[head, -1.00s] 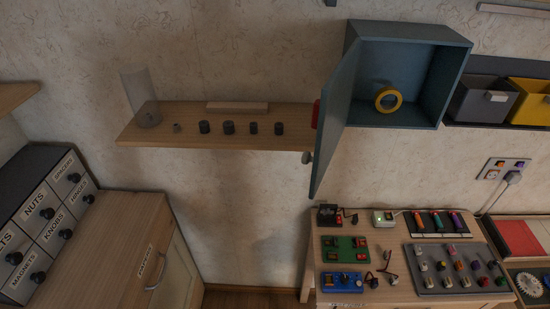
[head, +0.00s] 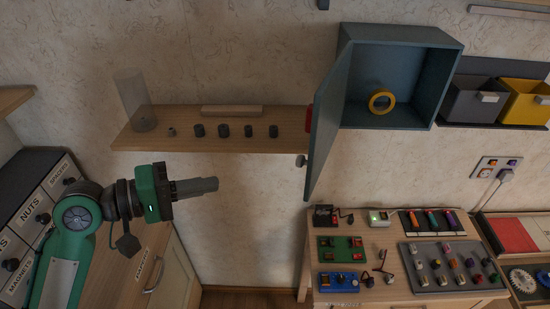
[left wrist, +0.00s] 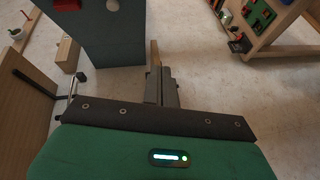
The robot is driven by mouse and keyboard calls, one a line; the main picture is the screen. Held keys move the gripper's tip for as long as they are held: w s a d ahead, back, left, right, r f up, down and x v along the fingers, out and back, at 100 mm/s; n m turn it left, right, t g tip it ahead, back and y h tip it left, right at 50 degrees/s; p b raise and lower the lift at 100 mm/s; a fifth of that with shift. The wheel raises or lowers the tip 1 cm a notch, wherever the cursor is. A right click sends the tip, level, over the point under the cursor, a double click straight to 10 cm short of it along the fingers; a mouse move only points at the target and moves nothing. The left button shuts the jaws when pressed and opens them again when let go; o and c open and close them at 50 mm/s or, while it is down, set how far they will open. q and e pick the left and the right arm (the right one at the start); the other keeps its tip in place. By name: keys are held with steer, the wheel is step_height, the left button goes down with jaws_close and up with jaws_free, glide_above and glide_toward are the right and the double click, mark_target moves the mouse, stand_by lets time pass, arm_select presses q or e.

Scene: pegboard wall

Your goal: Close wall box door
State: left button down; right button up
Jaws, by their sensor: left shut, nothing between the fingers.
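The blue-grey wall box (head: 442,85) hangs on the wall in the head view, with a yellow ring (head: 382,102) inside. Its door (head: 328,115) is hinged at the left and stands wide open, swung out toward me, with a small knob (head: 301,160) low on its outer side. My left gripper (head: 216,185) is shut and empty, left of the door and below the shelf, apart from both. In the left wrist view the shut fingers (left wrist: 161,88) point toward the door (left wrist: 107,40). My right gripper is not in view.
A wooden shelf (head: 180,142) with several small dark cylinders and a clear tube (head: 134,100) is left of the door. A workbench (head: 400,293) with electronics stands below the box. Labelled drawers (head: 40,200) are at the left. The space between my gripper and the door is clear.

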arm_select(q)
step_height(320, 180, up, 6)
steer(key=g+h, duration=0.1)
steer(key=h, duration=0.1)
steer(key=d+p, duration=0.6)
steer(key=d, duration=0.7)
steer(key=shift+w+n+p, duration=0.3)
steer(key=shift+w, duration=0.05)
steer(key=shift+a+f, duration=0.1)
